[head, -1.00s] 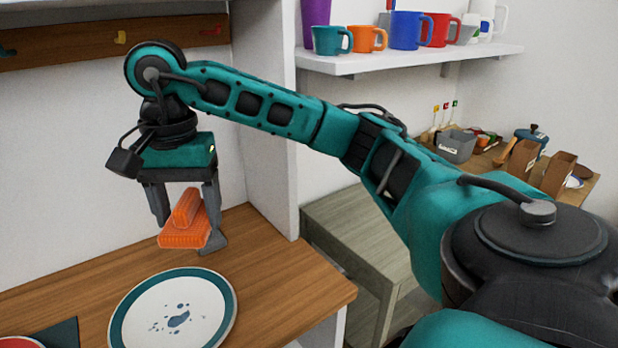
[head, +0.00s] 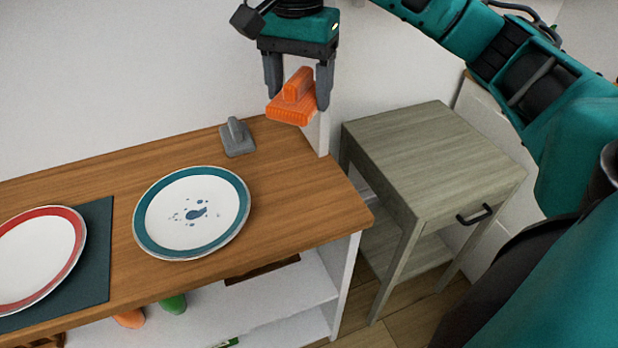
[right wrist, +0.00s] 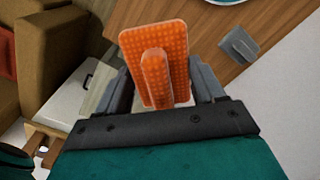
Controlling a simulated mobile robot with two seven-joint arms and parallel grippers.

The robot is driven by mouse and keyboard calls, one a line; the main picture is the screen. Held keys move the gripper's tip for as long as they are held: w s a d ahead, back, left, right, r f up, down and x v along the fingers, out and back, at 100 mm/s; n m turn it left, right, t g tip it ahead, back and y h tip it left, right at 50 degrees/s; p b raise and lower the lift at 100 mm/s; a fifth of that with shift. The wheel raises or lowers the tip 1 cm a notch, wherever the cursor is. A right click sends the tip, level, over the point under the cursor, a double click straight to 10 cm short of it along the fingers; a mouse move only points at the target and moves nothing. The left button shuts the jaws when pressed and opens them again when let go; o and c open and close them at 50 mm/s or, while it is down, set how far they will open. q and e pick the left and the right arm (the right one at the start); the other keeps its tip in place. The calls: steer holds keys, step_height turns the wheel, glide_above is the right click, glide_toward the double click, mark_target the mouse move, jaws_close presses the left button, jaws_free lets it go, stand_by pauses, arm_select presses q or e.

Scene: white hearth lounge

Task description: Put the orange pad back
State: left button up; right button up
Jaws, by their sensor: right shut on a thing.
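The orange pad (head: 290,110) is a textured block with a raised handle. My right gripper (head: 298,98) is shut on it and holds it in the air above the back right of the wooden counter (head: 300,215). In the right wrist view the orange pad (right wrist: 157,65) sits between both fingers, its flat face pointing away from the gripper. A grey pad holder or similar grey handled piece (head: 237,138) stands on the counter, left of the held pad. It also shows in the right wrist view (right wrist: 238,46). My left gripper is not in view.
A teal-rimmed plate with blue stains (head: 170,225) lies on the counter. A red-rimmed plate (head: 40,262) lies on a dark mat (head: 97,240) at left. A grey-green side table with a drawer (head: 430,150) stands right of the counter. A lower shelf (head: 290,295) holds several things.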

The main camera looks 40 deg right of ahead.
steer(key=b, duration=0.3)
glide_above(301, 190)
step_height(301, 190, down, 14)
steer(key=shift+r, duration=0.1)
step_height(301, 190, down, 5)
steer(key=shift+r+b, duration=0.2)
steer(key=shift+b, duration=0.2)
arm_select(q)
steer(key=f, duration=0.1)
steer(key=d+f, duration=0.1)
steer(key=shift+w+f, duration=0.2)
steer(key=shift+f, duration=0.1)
arm_select(e)
steer(key=shift+f, duration=0.15)
steer(key=o, duration=0.5)
steer(key=shift+f, duration=0.1)
steer(key=o, duration=0.5)
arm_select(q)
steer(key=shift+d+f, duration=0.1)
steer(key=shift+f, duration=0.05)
